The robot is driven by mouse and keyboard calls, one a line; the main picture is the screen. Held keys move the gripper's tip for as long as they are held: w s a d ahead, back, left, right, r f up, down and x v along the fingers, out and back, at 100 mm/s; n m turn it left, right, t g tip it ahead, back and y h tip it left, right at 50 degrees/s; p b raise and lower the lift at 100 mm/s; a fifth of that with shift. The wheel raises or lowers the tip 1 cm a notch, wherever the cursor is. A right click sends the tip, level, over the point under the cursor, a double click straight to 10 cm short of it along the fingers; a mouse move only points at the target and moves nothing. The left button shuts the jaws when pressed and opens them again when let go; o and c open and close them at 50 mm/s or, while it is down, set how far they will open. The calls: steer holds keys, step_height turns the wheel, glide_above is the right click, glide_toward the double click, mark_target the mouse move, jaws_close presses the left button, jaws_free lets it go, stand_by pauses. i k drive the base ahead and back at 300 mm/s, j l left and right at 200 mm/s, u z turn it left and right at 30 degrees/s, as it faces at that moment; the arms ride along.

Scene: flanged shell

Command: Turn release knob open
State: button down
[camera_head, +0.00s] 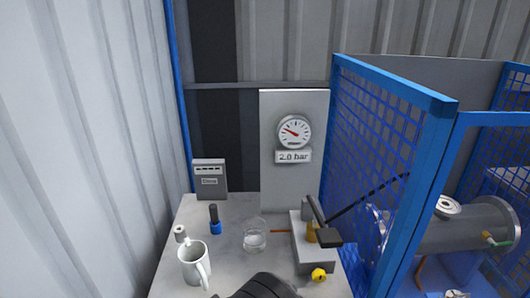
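A small yellow knob (319,274), which looks like the release knob, sits at the front of a grey block-shaped unit (316,258) on the bench. The unit carries a black lever (319,222) with a brass-coloured part under it. A round gauge (294,132) on the upright panel has a red needle, with a "2.0 bar" label below. A dark shape at the bottom edge, left of the knob, seems to be the end of my arm with my gripper (268,287). Its fingers cannot be made out, and I see no contact with the knob.
On the grey bench (225,241) stand a white mug (193,264), a glass beaker (254,236), a blue-and-black item (214,220), a small pale cylinder (180,233) and a grey box (209,179). A blue mesh cage (375,150) at right encloses a grey flanged shell (465,228).

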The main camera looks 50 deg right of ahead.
mark_target(319, 276)
steer(key=z, duration=1.7)
